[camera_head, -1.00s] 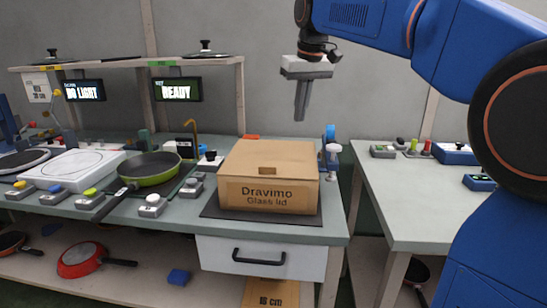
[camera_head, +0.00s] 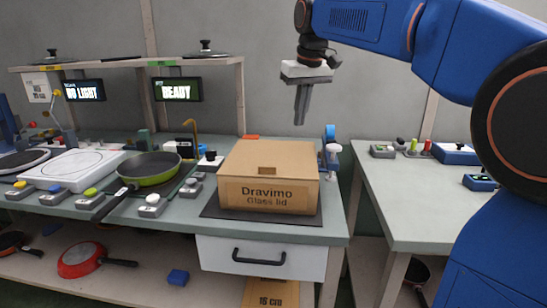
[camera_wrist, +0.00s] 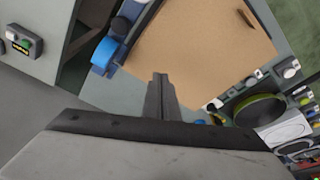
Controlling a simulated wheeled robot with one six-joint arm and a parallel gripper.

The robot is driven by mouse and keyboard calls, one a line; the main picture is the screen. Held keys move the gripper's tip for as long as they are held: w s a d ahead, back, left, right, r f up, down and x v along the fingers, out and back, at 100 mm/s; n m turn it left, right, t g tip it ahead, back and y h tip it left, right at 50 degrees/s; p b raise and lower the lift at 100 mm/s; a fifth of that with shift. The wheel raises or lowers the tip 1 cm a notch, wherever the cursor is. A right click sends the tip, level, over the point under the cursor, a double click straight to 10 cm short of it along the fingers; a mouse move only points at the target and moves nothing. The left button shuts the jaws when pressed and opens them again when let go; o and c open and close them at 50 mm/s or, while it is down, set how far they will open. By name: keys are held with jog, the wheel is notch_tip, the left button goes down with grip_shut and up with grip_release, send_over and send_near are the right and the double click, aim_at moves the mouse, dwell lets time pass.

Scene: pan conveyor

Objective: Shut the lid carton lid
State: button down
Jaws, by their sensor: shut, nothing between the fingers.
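The lid carton (camera_head: 268,193) is a brown cardboard box marked "Dravimo Glass lid". It sits on a dark mat at the right end of the bench. Its top lid (camera_head: 262,156) looks flat and down over the box, with a small cut-out near the front edge; it also shows in the wrist view (camera_wrist: 205,45). My gripper (camera_head: 299,122) is shut and empty, pointing down, above and behind the carton's right side and apart from it. In the wrist view the closed fingers (camera_wrist: 160,82) overlap the carton's edge.
A green pan (camera_head: 150,169) and a white hob plate (camera_head: 72,168) stand left of the carton. A blue-wheeled device (camera_head: 331,148) stands just behind its right side. A gap separates the bench from the right table (camera_head: 410,195). A display (camera_head: 178,89) reads "READY".

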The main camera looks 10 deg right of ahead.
aim_at(297, 150)
jog(key=shift+f, duration=3.25)
dwell(2.4)
notch_tip(297, 150, up, 8)
dwell(1.0)
jog(key=shift+s, duration=0.15)
